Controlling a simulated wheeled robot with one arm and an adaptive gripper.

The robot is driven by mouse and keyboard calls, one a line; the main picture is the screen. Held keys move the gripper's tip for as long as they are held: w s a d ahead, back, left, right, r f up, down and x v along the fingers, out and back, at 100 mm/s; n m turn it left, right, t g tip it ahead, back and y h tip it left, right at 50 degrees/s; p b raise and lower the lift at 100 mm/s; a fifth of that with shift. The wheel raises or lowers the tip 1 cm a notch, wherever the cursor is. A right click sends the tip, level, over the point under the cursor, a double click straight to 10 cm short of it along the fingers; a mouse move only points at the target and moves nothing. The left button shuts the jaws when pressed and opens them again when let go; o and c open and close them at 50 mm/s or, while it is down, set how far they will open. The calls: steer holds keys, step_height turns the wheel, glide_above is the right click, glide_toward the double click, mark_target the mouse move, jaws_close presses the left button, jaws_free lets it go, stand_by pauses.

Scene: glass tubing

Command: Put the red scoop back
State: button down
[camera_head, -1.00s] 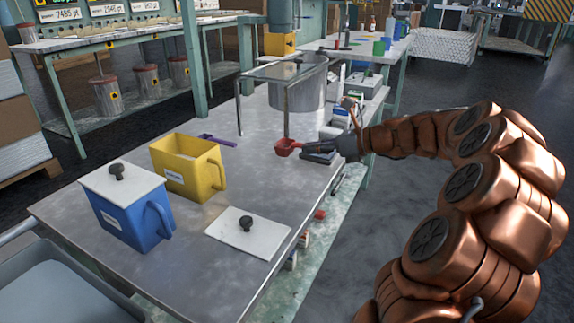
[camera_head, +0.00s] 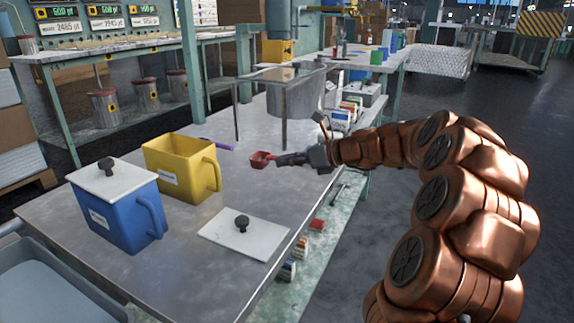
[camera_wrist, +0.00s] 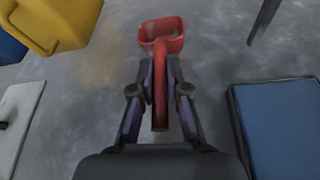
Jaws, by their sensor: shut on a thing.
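The red scoop (camera_head: 262,159) is held by its handle in my gripper (camera_head: 283,159), its square bowl out in front and to the left in the head view. In the wrist view the scoop (camera_wrist: 162,40) points away from my gripper (camera_wrist: 160,88), whose fingers are shut on both sides of the handle. The scoop appears to be above the table. The yellow bin (camera_head: 178,172) stands to its left, open on top, with a handle. Its corner shows at the upper left of the wrist view (camera_wrist: 55,28). A white lid with a black knob (camera_head: 243,235) lies flat on the table.
The blue bin (camera_head: 122,215) with its white lid on (camera_head: 112,182) stands left of the yellow bin. A purple scoop (camera_head: 217,145) lies behind the yellow bin. A metal stand (camera_head: 284,75) rises behind my gripper. A blue-topped object (camera_wrist: 280,125) lies right of it.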

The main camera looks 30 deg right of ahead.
steer(key=shift+r, duration=0.1)
steer(key=c, duration=1.2)
jaws_free()
steer(key=shift+o, duration=0.2)
steer(key=shift+s+d+r, duration=0.1)
steer(key=p+v, duration=0.5)
steer(key=v, duration=0.5)
steer(key=shift+s+d+r, duration=0.1)
steer(key=shift+s+d, duration=0.05)
steer(key=shift+s, duration=0.1)
steer(key=shift+s+d+p, duration=0.3)
steer(key=shift+s, duration=0.15)
